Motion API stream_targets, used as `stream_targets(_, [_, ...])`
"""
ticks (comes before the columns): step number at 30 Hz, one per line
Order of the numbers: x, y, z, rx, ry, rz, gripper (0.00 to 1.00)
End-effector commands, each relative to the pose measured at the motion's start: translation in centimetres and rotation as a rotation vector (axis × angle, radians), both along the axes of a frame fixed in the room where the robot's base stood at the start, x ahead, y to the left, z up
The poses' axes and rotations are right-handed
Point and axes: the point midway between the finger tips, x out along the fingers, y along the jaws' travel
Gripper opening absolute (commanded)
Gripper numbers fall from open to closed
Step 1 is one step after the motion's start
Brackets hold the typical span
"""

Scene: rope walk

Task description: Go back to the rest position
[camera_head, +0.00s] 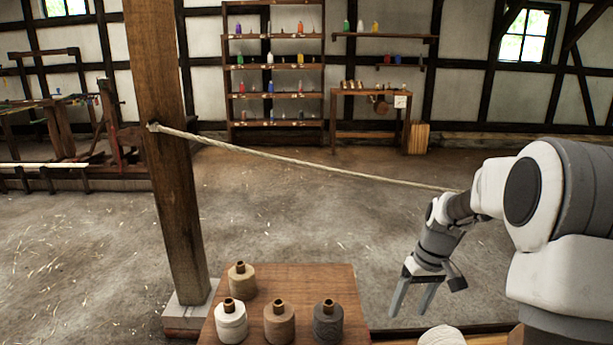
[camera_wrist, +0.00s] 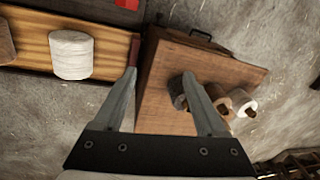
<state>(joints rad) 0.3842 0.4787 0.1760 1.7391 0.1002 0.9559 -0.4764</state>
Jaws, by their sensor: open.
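My gripper (camera_head: 413,299) hangs at the right in the head view, fingers pointing down, open and empty. It is to the right of the wooden table (camera_head: 350,290) and apart from it. In the wrist view the two fingers of my gripper (camera_wrist: 160,82) are spread, with nothing between them but the wooden table top (camera_wrist: 165,75) further below. Whether this pose is the rest position cannot be told from the frames.
Several spools stand on the table: tan (camera_head: 242,278), white (camera_head: 231,321), brown (camera_head: 280,322), dark grey (camera_head: 327,321). A white roll (camera_wrist: 71,54) sits on a lighter wooden surface (camera_wrist: 25,17). A rope (camera_head: 300,160) runs from the post (camera_head: 180,215) behind my arm. Floor beyond is clear.

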Motion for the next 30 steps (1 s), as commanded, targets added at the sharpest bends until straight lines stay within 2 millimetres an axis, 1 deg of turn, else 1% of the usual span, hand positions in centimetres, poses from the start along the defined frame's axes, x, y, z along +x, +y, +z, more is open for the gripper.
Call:
stream_targets(1, [-0.8, 0.6, 1.8, -0.022, -0.021, -0.003, 0.74])
stream_targets(6, [-3.9, 2.5, 6.5, -0.08, -0.078, -0.028, 0.74])
stream_targets(8, [-5.1, 3.1, 8.0, -0.096, -0.101, -0.039, 0.74])
stream_targets(12, [-8.2, 4.4, 10.9, -0.129, -0.157, -0.066, 0.74])
stream_targets(15, [-10.6, 5.3, 12.6, -0.144, -0.198, -0.087, 0.74])
stream_targets(18, [-13.1, 6.1, 14.0, -0.154, -0.242, -0.11, 0.74])
stream_targets(22, [-16.3, 6.9, 15.2, -0.158, -0.299, -0.139, 0.74])
stream_targets(27, [-20.3, 7.7, 15.9, -0.147, -0.371, -0.177, 0.74])
stream_targets(30, [-22.1, 8.0, 15.9, -0.136, -0.408, -0.195, 0.74])
